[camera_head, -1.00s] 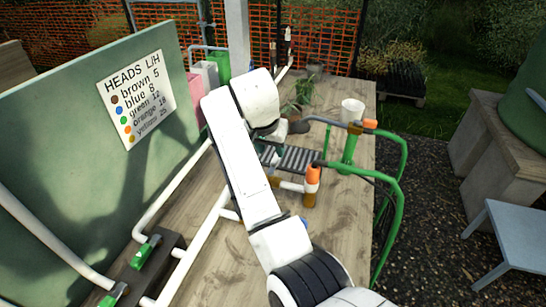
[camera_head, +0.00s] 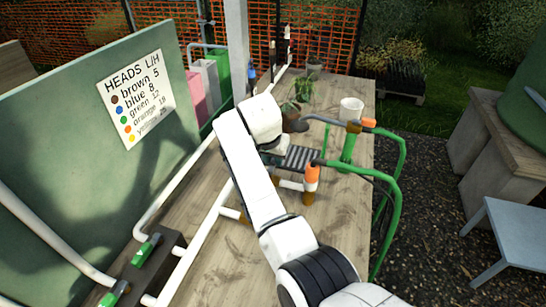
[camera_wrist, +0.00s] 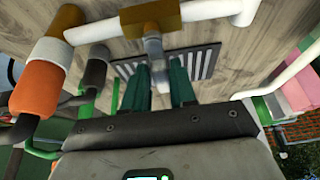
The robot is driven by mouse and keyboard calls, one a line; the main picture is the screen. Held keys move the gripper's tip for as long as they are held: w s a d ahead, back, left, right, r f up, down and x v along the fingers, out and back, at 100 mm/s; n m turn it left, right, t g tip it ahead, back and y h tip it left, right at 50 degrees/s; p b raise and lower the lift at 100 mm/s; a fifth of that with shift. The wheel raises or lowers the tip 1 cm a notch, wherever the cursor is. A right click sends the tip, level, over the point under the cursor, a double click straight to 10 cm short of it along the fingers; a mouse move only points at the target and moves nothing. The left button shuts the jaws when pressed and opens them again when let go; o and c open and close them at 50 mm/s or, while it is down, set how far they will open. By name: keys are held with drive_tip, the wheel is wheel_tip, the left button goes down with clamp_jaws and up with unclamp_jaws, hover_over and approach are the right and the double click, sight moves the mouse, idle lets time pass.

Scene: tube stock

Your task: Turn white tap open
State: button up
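A brown fitting (camera_wrist: 152,17) on a white pipe (camera_wrist: 222,11) is at the top of the wrist view. A pale grey-white stem or lever (camera_wrist: 154,47) juts from it toward my gripper; this looks like the white tap. My gripper (camera_wrist: 159,72) has two dark green fingers, apart, with the stem's end between them. I cannot tell whether either finger touches it. In the head view my gripper (camera_head: 272,158) is mostly hidden by my white arm, low over the bench beside the grey slatted grate (camera_head: 301,157). The tap is hidden there.
An orange-topped fitting (camera_head: 312,178) stands close to the right of my gripper, with a green hose (camera_head: 397,205) beyond. White pipes (camera_head: 205,235) cross the wooden bench (camera_head: 340,225).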

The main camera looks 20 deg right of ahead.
clamp_jaws()
